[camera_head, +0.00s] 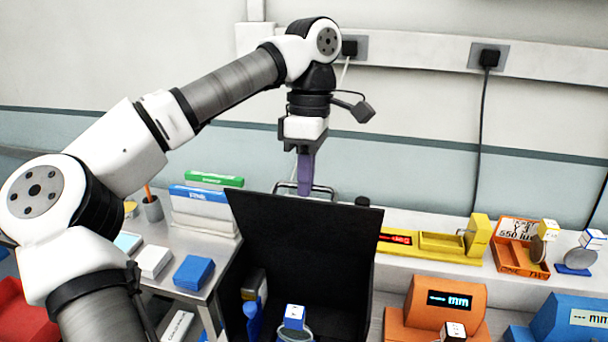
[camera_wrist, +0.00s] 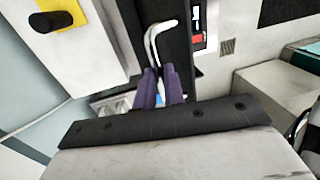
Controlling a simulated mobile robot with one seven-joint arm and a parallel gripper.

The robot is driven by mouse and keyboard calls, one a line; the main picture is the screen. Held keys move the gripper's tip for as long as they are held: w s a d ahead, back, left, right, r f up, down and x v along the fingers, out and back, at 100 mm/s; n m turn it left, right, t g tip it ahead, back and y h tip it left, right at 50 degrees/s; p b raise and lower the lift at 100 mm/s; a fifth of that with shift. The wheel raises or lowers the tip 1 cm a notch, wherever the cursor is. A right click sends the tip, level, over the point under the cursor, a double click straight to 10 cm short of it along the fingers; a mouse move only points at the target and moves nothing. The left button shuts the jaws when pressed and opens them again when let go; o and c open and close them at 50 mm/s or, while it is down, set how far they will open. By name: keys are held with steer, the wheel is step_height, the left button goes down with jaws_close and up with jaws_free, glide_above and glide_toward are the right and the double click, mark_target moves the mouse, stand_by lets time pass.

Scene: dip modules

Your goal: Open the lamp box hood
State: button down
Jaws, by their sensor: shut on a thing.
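The lamp box is black, and its hood (camera_head: 305,222) shows in the head view as a broad dark panel standing up, with the dark inside below it open to view. A bent metal handle (camera_head: 322,190) shows just above and behind the panel's top edge. My gripper (camera_head: 305,188) points down there, with its purple fingers at the handle. In the wrist view the fingers (camera_wrist: 158,88) are close together on the pale metal handle (camera_wrist: 152,42), shut on it. The fingertips are partly hidden behind the panel's top edge in the head view.
A steel table (camera_head: 212,275) with blue and white blocks stands left of the box. A white ledge (camera_head: 400,218) with a yellow device (camera_head: 478,235) lies to the right. Orange (camera_head: 447,305) and blue (camera_head: 570,318) meters stand front right. The wall is close behind.

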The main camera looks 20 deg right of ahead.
steer(key=shift+d+f, duration=0.1)
steer(key=shift+f, duration=0.2)
steer(key=c, duration=1.5)
jaws_free()
steer(key=shift+w+d, duration=0.15)
steer(key=shift+w, duration=0.1)
steer(key=shift+s+r, duration=0.1)
